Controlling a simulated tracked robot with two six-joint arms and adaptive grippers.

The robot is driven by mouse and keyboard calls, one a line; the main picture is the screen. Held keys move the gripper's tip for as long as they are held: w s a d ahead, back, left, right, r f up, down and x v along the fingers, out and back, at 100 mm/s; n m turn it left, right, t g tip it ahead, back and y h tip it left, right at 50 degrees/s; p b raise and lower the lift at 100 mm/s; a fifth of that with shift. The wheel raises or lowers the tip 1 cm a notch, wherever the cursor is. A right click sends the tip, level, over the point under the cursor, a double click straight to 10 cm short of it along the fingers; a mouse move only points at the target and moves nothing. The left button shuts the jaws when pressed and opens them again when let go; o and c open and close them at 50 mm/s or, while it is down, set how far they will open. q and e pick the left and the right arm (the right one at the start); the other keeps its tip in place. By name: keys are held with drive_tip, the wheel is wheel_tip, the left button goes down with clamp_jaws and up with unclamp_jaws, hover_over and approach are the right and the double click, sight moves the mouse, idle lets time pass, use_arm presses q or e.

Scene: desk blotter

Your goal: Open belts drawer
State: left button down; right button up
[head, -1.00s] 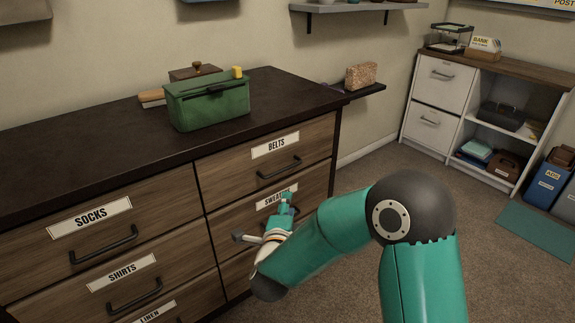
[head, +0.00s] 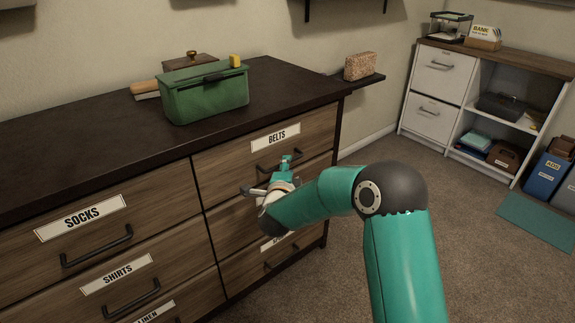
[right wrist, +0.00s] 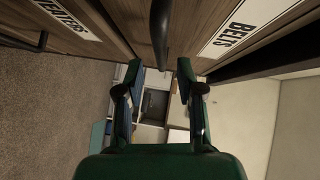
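The belts drawer (head: 235,160) is the top right drawer of a wooden dresser and is shut. Its white label also shows in the right wrist view (right wrist: 238,28). Its dark bar handle (head: 266,167) is partly hidden by my right gripper (head: 270,174) in the head view. In the right wrist view, my right gripper (right wrist: 161,70) is open and empty, with its two fingers apart. The handle (right wrist: 160,32) lies between the lines of the fingers, at or just beyond the fingertips. I cannot tell whether they touch. My left gripper is not in view.
A green box (head: 205,95) stands on the dark dresser top (head: 110,135). The socks drawer (head: 150,205) and shirts drawer (head: 175,268) are shut at left. A small shelf with a stone-like block (head: 360,66) is right of the dresser. Carpet (head: 465,240) is clear at right.

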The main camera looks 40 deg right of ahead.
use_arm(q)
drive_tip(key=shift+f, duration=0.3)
use_arm(e)
drive_tip(key=shift+x, duration=2.1)
clamp_jaws()
